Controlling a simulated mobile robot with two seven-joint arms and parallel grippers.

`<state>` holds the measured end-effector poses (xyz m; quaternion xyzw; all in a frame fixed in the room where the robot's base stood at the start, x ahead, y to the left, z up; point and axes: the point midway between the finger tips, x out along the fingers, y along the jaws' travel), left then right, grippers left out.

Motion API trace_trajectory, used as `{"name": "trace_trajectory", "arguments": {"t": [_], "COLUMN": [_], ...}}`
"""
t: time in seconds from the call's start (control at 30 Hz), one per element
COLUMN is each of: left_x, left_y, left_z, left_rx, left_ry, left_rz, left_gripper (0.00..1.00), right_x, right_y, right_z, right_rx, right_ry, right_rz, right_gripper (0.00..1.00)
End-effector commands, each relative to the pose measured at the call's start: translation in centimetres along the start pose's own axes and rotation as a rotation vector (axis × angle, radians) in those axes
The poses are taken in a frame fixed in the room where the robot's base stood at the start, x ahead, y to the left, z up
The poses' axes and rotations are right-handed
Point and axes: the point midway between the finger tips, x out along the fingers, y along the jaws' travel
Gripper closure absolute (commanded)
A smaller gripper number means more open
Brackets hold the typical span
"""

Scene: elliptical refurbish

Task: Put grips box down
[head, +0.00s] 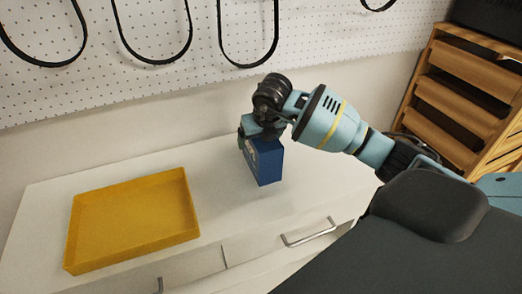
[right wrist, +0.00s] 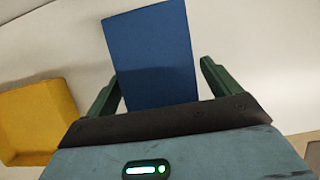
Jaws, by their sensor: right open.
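The grips box is a blue box (head: 268,164) over the white counter, right of the yellow tray. My right gripper (head: 258,130) is at its upper end, with the arm reaching in from the right. In the right wrist view, the blue box (right wrist: 155,60) lies between the two green fingers of my right gripper (right wrist: 160,88). The fingers are open, with a gap visible on each side of the box. The contact between the box's underside and the counter is not clear. My left gripper is not in view.
A yellow tray (head: 130,222), empty, sits on the white counter (head: 225,200) at the left. Black loops (head: 248,62) hang on the pegboard wall behind. A wooden rack (head: 465,95) stands at the right. Drawers with a metal handle (head: 309,233) are at the counter's front.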

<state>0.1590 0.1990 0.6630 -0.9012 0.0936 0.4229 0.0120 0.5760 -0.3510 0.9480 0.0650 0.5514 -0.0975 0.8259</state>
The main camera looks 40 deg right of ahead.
Motion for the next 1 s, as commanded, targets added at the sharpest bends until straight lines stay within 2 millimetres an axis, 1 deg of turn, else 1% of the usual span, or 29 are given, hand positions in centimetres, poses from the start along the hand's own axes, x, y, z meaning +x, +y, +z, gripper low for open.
{"name": "trace_trajectory", "arguments": {"t": [0.43, 0.8, 0.9, 1.0], "left_x": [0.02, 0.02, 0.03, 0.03], "left_y": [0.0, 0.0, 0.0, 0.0], "left_z": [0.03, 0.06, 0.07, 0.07], "left_rx": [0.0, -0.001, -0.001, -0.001], "left_ry": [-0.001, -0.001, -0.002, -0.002], "left_rz": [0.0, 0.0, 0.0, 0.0], "left_gripper": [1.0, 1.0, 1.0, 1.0], "right_x": [0.24, 0.23, 0.17, 0.17], "right_y": [-0.03, -0.03, -0.02, -0.02], "right_z": [-0.1, -0.09, -0.03, -0.03], "right_rx": [0.0, 0.0, 0.001, 0.001], "right_ry": [0.0, 0.0, -0.002, -0.002], "right_rz": [-0.001, 0.0, 0.0, 0.0], "right_gripper": [0.11, 0.59, 0.71, 0.71]}}
